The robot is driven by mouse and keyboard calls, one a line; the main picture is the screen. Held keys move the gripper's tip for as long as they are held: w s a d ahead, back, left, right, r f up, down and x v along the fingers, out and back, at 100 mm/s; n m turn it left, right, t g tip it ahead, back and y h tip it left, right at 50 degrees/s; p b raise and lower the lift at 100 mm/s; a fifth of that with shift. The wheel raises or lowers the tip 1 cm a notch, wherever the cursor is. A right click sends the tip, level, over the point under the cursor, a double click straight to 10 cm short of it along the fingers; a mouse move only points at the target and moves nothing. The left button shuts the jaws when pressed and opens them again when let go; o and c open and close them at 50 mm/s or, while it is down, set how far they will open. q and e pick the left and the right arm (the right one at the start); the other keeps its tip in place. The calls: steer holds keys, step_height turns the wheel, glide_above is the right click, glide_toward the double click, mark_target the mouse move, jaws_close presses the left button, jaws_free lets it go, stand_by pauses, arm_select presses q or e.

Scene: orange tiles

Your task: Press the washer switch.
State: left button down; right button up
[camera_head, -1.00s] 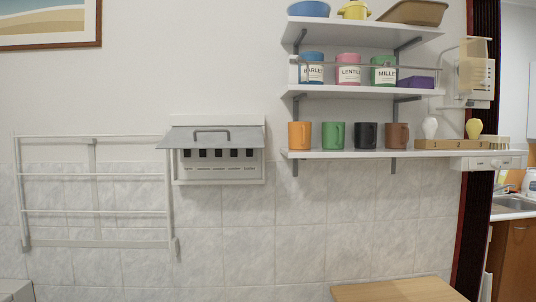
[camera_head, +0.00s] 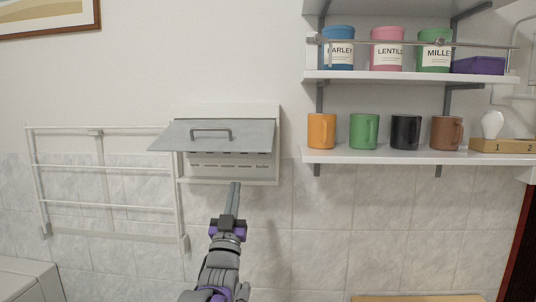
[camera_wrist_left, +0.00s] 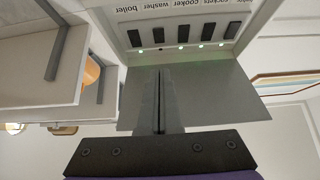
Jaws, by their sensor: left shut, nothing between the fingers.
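The switch box (camera_head: 278,150) hangs on the wall with its grey flap (camera_head: 175,137) raised. In the left wrist view the box appears upside down, with a row of dark switches and labels. The washer switch (camera_wrist_left: 158,35) is second from the left there, beside the boiler switch (camera_wrist_left: 134,37). The small light by the washer switch looks dark; the others look lit. My left gripper (camera_head: 236,185) is shut and empty, in front of and just below the box. In the wrist view its fingertips (camera_wrist_left: 159,72) line up with the washer column, apart from it. The flap hides the switches in the head view.
A wall rack (camera_head: 105,168) hangs left of the box. To the right, a lower shelf (camera_head: 400,155) holds several mugs, and an upper shelf (camera_head: 400,76) holds labelled jars. A wooden top (camera_head: 415,299) shows at the bottom. The wall below the box is free.

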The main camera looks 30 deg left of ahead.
arm_select(q)
steer(key=shift+s+r, duration=0.2)
steer(key=shift+s, duration=0.1)
steer(key=x, duration=0.4)
steer(key=f+p+x, duration=0.1)
steer(key=x, duration=0.3)
steer(key=w+p+x, duration=0.1)
steer(key=x, duration=0.3)
steer(key=shift+w+a+f, duration=0.15)
steer(key=shift+a+f, duration=0.05)
steer(key=shift+a, duration=0.1)
steer(key=shift+w+a+f, duration=0.1)
steer(key=shift+w+a, duration=0.15)
steer(key=shift+w, duration=0.2)
